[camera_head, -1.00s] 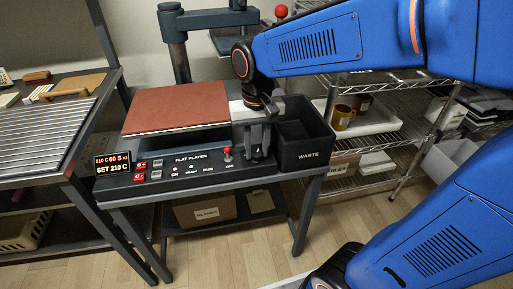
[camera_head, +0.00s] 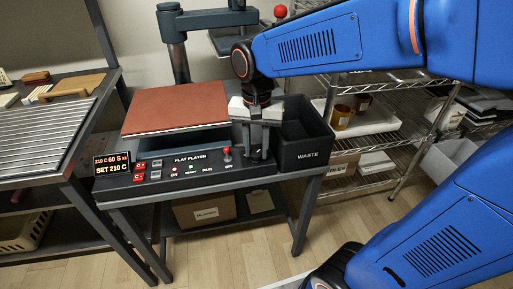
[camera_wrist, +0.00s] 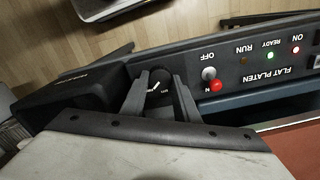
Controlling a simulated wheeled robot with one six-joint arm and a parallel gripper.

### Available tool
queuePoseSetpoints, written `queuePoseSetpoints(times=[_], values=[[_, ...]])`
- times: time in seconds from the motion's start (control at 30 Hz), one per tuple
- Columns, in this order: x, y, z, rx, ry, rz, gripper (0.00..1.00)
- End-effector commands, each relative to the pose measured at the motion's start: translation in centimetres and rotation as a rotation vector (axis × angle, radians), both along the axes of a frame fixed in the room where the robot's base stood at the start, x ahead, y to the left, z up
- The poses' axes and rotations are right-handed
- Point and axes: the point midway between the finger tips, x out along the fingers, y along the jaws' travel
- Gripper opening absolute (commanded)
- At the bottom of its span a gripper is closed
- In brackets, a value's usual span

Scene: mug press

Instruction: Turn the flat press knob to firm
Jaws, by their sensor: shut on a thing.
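The flat press knob (camera_wrist: 159,82) is black with a white pointer line and shows in the wrist view on the dark control panel. My gripper (camera_wrist: 161,88) has one finger on each side of it and is shut on it. The line runs at a slant, and small print beside the knob is partly covered by the fingers. In the head view my gripper (camera_head: 257,151) points down at the right end of the panel and hides the knob.
A red-tipped toggle lever (camera_wrist: 213,82) stands close beside my gripper. The black waste bin (camera_head: 306,155) is just to the right. The red-brown platen (camera_head: 176,108) lies behind the panel. A display (camera_head: 112,164) reads SET 210 C.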

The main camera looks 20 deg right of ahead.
Motion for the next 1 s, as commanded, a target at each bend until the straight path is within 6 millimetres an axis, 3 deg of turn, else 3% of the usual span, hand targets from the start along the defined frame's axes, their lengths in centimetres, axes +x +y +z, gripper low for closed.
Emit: queuePoseSetpoints(times=[0.17,0.2,0.27,0.67,0.87,1.0], values=[[0.0,0.0,0.0,0.0,-0.001,0.0,0.05],[0.0,0.0,0.0,0.0,-0.001,0.0,0.32],[0.0,0.0,0.0,0.0,-0.001,0.0,0.46],[0.0,0.0,0.5,0.0,-0.001,0.0,0.46],[0.1,0.0,3.3,0.001,-0.003,0.001,0.46],[0.1,0.0,6.2,0.001,-0.004,0.0,0.46]])
